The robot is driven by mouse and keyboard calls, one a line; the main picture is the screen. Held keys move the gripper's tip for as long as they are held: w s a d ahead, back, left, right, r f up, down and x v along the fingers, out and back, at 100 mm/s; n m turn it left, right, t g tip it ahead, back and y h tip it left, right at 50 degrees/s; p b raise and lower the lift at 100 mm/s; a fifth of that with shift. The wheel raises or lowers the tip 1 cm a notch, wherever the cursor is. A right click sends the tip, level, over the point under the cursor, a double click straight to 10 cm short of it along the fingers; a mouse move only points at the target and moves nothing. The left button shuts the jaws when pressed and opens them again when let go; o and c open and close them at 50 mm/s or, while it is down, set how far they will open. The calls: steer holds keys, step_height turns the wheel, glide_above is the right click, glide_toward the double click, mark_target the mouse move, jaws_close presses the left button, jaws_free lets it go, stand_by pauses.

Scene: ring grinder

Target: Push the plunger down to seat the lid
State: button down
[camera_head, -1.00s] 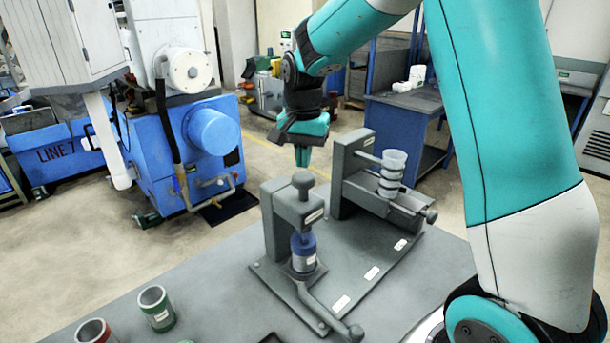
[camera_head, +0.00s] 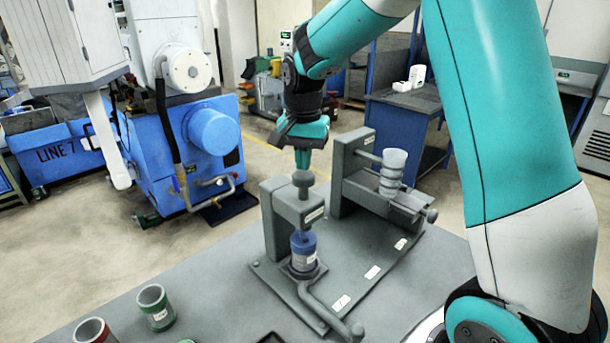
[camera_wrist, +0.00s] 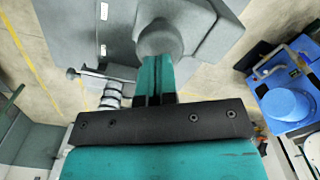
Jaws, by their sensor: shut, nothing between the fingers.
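The plunger (camera_head: 303,179) is a grey round knob on top of a grey press frame (camera_head: 280,215). Below it, a blue lid (camera_head: 303,243) sits on a small container (camera_head: 304,260) in the press; whether the lid is fully seated cannot be told. My gripper (camera_head: 302,160) is shut and empty, pointing down just above the knob. In the wrist view the fingertips (camera_wrist: 155,62) overlap the edge of the round knob (camera_wrist: 160,38). Whether they touch it is hard to tell.
A second grey fixture (camera_head: 350,175) holding stacked pale rings (camera_head: 392,172) stands right of the press. A lever handle (camera_head: 330,315) extends toward the front. Green (camera_head: 155,307) and red (camera_head: 94,332) cups stand at the front left. The left tabletop is mostly clear.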

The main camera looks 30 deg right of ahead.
mark_target(304, 175)
steer(key=shift+f+b, duration=1.05)
steer(key=shift+f, duration=0.8)
steer(key=shift+s+f, duration=0.1)
step_height(304, 175, up, 9)
steer(key=p, duration=0.8)
steer(key=shift+r, duration=0.2)
steer(key=shift+a+f, duration=0.1)
steer(key=s+a+f+n+y+b, duration=0.1)
steer(key=s+a+n+b, duration=0.2)
steer(key=s, duration=0.6)
steer(key=s+a+f+n+y+b, duration=0.1)
steer(key=s+a+f+n+b, duration=0.1)
steer(key=s+a+n, duration=0.6)
steer(key=s+a+f+n+y+b, duration=0.1)
steer(key=s+a+n+b, duration=0.3)
steer(key=s, duration=0.5)
steer(key=a+n+y, duration=0.1)
steer(key=a+n, duration=0.1)
steer(key=a, duration=0.1)
steer(key=shift+s+f+b, duration=0.3)
steer(key=shift+f+b, duration=0.05)
